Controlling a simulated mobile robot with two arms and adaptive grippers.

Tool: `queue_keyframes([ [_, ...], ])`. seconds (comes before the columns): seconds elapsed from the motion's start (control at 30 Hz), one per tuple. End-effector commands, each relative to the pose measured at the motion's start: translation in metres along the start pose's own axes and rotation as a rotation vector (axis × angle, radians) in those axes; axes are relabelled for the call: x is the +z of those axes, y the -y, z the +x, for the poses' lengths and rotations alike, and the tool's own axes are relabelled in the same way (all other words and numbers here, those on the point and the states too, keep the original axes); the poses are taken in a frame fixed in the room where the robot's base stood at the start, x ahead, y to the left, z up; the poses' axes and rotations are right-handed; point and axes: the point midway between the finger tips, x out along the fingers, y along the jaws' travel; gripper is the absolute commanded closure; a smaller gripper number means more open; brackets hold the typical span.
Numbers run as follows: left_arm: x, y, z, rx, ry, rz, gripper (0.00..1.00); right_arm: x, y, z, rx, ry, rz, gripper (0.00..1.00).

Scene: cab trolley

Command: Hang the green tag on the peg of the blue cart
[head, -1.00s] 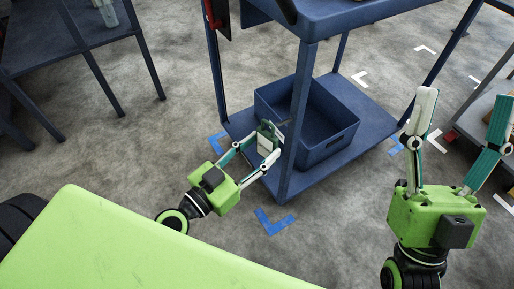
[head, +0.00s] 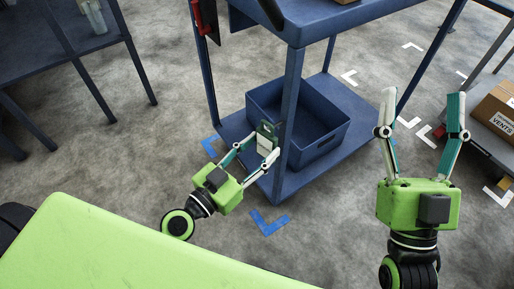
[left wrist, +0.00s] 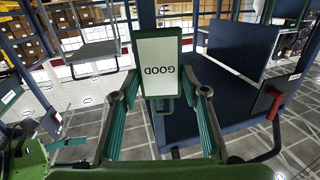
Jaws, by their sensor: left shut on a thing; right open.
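The green tag (head: 265,132) has a white face. In the left wrist view the tag (left wrist: 161,66) hangs between my fingers, its word "GOOD" upside down. My left gripper (head: 256,148) is shut on it, just left of the near post of the blue cart (head: 287,115). The tag is below the cart's top shelf, in front of the bin in the picture. I cannot make out the peg. My right gripper (head: 422,96) is open and empty, right of the cart.
A blue bin (head: 335,140) stands on the cart's lower shelf. A red piece (head: 209,12) is at the cart's upper left. A cardboard box (head: 497,108) is on a platform at right. A dark table (head: 75,50) stands at left. Floor between is clear.

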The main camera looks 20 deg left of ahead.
Motion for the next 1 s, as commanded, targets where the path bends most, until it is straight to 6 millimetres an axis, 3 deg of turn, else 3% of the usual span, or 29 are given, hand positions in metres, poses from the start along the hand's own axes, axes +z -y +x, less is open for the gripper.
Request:
queue_keyframes([
  [0.47, 0.002, -0.004, 0.013, 0.001, -0.001, 0.001, 0.80, 0.029, -0.003, -0.004, 0.006, 0.136, -0.003, 0.37],
  [1.0, 0.009, -0.006, 0.022, 0.001, -0.001, 0.000, 0.80, 0.012, -0.002, 0.000, 0.002, 0.059, -0.004, 0.37],
])
